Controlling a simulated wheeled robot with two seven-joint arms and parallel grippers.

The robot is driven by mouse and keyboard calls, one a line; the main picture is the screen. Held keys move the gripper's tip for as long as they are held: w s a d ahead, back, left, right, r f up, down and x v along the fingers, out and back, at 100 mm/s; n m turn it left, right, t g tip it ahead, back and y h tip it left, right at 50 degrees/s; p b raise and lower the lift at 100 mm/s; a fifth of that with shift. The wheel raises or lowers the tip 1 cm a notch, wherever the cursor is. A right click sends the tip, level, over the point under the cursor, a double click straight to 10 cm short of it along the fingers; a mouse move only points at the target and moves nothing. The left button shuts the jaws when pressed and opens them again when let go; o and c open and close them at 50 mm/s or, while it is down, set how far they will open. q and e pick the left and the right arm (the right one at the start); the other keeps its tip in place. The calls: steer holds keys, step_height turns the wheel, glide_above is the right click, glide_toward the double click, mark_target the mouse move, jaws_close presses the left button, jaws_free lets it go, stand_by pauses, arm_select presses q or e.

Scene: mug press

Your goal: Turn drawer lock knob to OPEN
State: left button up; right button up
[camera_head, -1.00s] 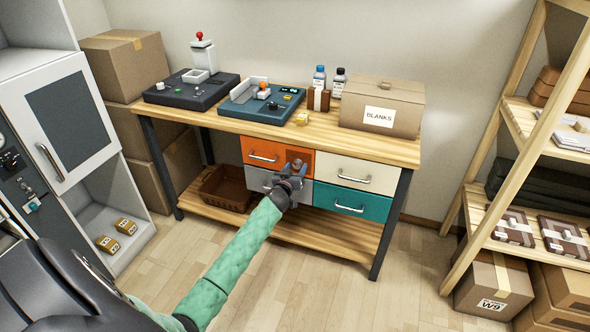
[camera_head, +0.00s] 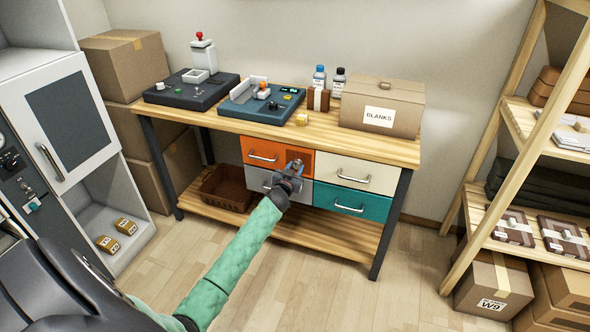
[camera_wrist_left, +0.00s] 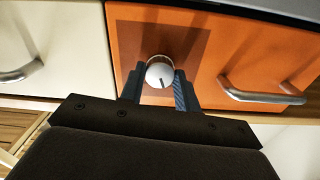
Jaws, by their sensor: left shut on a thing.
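The lock knob (camera_wrist_left: 160,73) is a round silver knob with a dark pointer line, set on a darker brown-orange square plate (camera_wrist_left: 182,38) at one end of the orange drawer (camera_head: 262,147). My left gripper (camera_head: 295,166) reaches the front of that drawer. In the left wrist view its two dark fingers (camera_wrist_left: 159,90) stand on either side of the knob and are shut on it. The gripper mostly hides the knob in the head view. Any lettering near the knob is not readable. My right gripper is not in view.
The orange drawer's handle (camera_head: 263,157) is beside the plate. Grey, cream (camera_head: 356,172) and teal (camera_head: 349,201) drawers surround it under the wooden bench (camera_head: 385,149). A brown basket (camera_head: 226,189) sits on the lower shelf. A shelf rack stands at right; floor in front is open.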

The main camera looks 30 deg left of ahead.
arm_select(q)
steer(key=m, duration=0.3)
steer(key=shift+m, duration=0.4)
steer(key=m, duration=0.2)
steer(key=shift+m, duration=3.1)
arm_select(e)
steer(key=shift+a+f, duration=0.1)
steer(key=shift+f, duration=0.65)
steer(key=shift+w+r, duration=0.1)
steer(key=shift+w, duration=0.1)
arm_select(q)
steer(key=o, duration=1)
